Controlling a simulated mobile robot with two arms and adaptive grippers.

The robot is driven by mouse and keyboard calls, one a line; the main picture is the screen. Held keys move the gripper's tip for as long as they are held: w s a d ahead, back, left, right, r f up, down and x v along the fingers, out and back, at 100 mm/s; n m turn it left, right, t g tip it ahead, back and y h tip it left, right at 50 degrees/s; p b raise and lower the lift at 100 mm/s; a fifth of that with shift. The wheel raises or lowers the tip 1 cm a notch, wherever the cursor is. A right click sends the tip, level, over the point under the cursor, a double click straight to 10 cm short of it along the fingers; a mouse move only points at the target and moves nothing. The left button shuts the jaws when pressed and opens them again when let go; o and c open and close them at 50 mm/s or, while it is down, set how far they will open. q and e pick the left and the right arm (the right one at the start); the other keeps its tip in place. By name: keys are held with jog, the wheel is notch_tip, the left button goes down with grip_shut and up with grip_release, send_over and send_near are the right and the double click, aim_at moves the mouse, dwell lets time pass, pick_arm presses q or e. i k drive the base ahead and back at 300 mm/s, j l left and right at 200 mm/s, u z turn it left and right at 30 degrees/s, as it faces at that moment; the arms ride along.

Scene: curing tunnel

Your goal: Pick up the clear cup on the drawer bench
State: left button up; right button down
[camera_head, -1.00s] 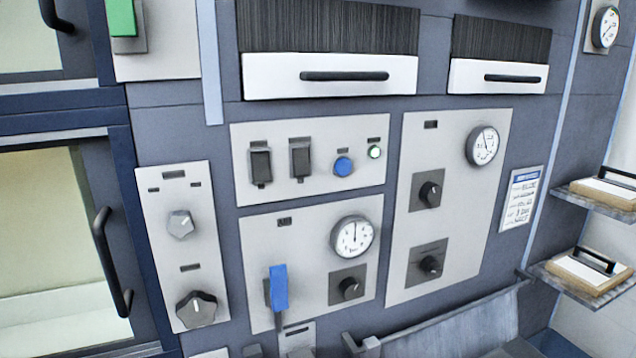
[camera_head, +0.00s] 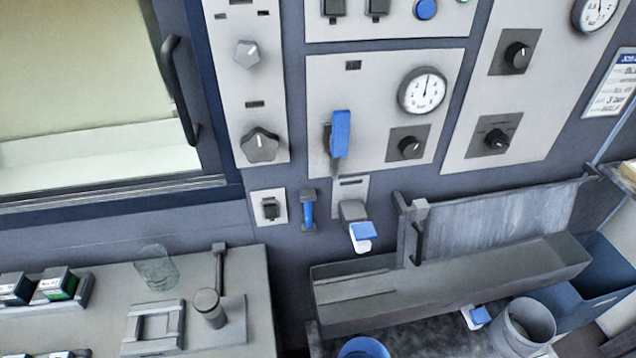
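The clear cup (camera_head: 157,270) stands at the back of the grey drawer bench (camera_head: 255,275) at the lower left of the head view. It is see-through with a faint greenish tint and seems slightly tilted by the camera angle. Nothing covers it. Neither of my grippers shows in the head view.
Near the cup are a grey frame fixture (camera_head: 153,328), a post with a round knob (camera_head: 209,308) and a rack of small boxes (camera_head: 55,288). A grey trough (camera_head: 450,275), a grey bucket (camera_head: 525,325) and a blue bin (camera_head: 605,268) are at right. A panel wall stands behind.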

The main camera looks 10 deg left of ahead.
aim_at(153, 262)
jog(key=u, duration=1.55)
